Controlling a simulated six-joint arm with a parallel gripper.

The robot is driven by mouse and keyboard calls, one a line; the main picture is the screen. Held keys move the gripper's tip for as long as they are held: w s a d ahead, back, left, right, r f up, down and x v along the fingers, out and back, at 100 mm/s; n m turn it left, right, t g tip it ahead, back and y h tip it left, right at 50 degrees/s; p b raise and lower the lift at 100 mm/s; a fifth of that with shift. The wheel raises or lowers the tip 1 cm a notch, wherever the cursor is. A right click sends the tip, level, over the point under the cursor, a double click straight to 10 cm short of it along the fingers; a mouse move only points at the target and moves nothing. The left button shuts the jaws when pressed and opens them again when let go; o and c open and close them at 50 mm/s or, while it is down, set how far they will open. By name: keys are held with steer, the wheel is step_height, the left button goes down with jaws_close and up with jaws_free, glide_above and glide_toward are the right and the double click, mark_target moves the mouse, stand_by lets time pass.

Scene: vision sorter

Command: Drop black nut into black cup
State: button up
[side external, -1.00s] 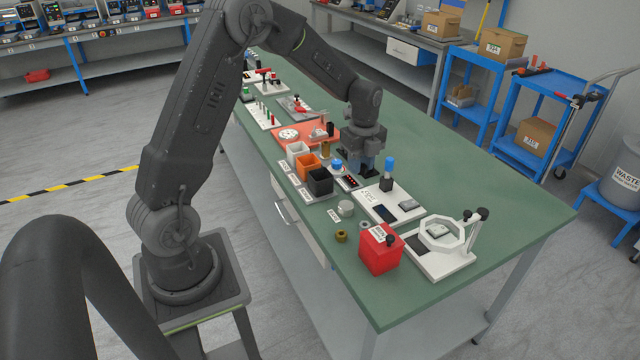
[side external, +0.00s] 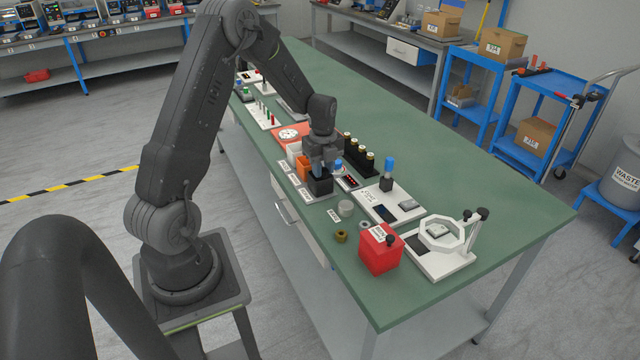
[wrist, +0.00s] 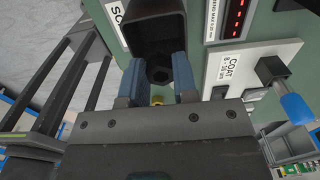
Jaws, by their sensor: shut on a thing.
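The black cup (side external: 320,188) is the front one in a row of small square cups on the green bench. In the side view my gripper (side external: 322,166) is right above it, pointing down and partly covering it. In the wrist view the cup's dark open mouth (wrist: 156,24) lies just beyond my blue fingertips (wrist: 159,78). The black nut (wrist: 160,74) shows as a small dark hexagon between them, and my gripper is shut on it. The nut is hidden in the side view. The nut and cup are dark, so I cannot tell how far apart they are.
The orange cup (side external: 303,170) and white cup (side external: 293,152) stand beside the black one. Dark posts with brass-coloured tops (side external: 358,153) stand behind. A red box (side external: 380,252), a brass nut (side external: 341,236) and a white fixture (side external: 437,250) are nearer the front. The right of the bench is clear.

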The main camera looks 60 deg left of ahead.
steer(key=shift+f, duration=0.3)
steer(key=o, duration=1)
step_height(320, 180, up, 14)
